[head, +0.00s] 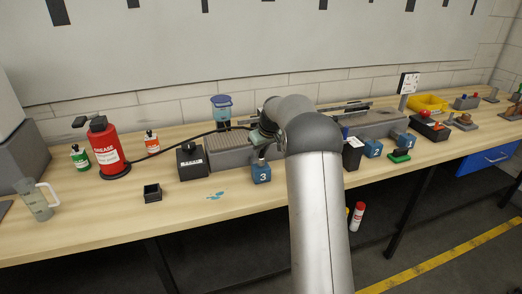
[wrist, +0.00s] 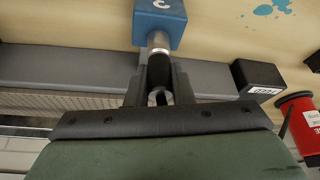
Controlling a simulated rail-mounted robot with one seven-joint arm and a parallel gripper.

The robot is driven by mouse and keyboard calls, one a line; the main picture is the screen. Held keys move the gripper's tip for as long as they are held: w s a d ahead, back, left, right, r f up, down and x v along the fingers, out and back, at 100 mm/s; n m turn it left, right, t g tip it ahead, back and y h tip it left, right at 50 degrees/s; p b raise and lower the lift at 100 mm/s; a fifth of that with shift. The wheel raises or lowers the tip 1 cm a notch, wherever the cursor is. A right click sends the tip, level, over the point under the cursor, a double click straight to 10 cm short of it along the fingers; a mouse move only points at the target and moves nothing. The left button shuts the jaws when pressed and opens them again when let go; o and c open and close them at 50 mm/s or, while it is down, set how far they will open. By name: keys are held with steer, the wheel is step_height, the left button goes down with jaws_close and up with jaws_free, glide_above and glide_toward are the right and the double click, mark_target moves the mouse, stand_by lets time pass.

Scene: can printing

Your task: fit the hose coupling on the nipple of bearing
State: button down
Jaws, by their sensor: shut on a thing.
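My gripper (wrist: 159,80) is shut on the hose coupling (wrist: 158,68), a dark cylinder, in the wrist view. The coupling points at the blue bearing block marked 3 (wrist: 160,22). A silver cylindrical piece (wrist: 158,42) lies in line between them; whether it belongs to the coupling or is the nipple, and whether they touch, I cannot tell. In the head view the bearing block 3 (head: 262,174) stands at the bench's front, with my gripper just above and behind it, partly hidden by my arm. The black hose (head: 180,142) runs from the red grease pump (head: 105,148) to my gripper.
Blue blocks 2 (head: 373,148) and 1 (head: 403,142) stand right of my arm. A black labelled box (head: 192,162) is left of block 3, and a small open black box (head: 152,193) is farther left.

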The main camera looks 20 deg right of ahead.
steer(key=shift+f, duration=0.35)
steer(key=c, duration=1.2)
jaws_free()
steer(key=b+v, duration=0.2)
steer(key=v, duration=1.5)
steer(key=shift+s+r, duration=0.15)
steer(key=shift+r, duration=0.05)
